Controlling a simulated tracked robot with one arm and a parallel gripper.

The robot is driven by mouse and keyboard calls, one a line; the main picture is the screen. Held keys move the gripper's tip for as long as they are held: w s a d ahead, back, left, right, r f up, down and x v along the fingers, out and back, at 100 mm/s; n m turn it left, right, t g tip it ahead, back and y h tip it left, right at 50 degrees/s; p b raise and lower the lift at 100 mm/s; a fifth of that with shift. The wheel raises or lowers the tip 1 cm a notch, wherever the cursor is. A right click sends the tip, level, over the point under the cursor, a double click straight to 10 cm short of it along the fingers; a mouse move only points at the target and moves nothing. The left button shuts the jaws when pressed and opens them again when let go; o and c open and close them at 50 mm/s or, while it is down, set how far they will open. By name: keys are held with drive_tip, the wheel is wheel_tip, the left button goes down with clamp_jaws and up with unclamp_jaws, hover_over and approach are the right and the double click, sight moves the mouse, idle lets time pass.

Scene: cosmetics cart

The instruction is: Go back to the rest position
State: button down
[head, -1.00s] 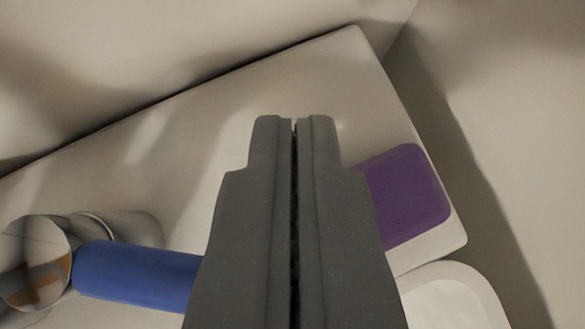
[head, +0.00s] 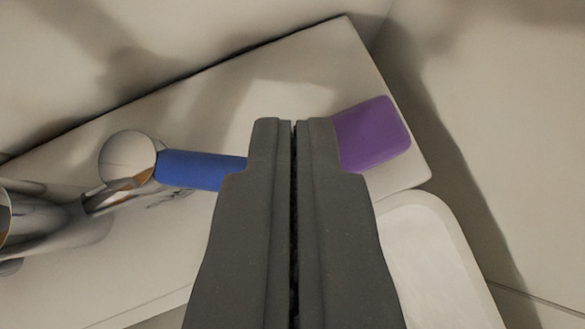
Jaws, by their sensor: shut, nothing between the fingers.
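My gripper (head: 293,124) is in the middle of the head view, pointing up the picture. Its two dark grey fingers are shut against each other with only a thin dark line between them, and they hold nothing. Behind the fingers lies a pale cart surface (head: 290,85). A blue cylinder (head: 200,170) lies left of the fingertips, its right end hidden by the gripper. A purple block (head: 373,134) is right of the fingertips, its left edge partly hidden. I cannot tell how far the fingers are from these things.
A shiny round metal piece (head: 127,158) adjoins the blue cylinder's left end. More shiny metal objects (head: 45,222) stand at the lower left. A white rounded tray (head: 440,225) is at the lower right. Plain pale surfaces lie beyond the cart's edge.

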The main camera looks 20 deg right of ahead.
drive_tip(key=shift+b+v, duration=0.5)
drive_tip(key=shift+v, duration=0.95)
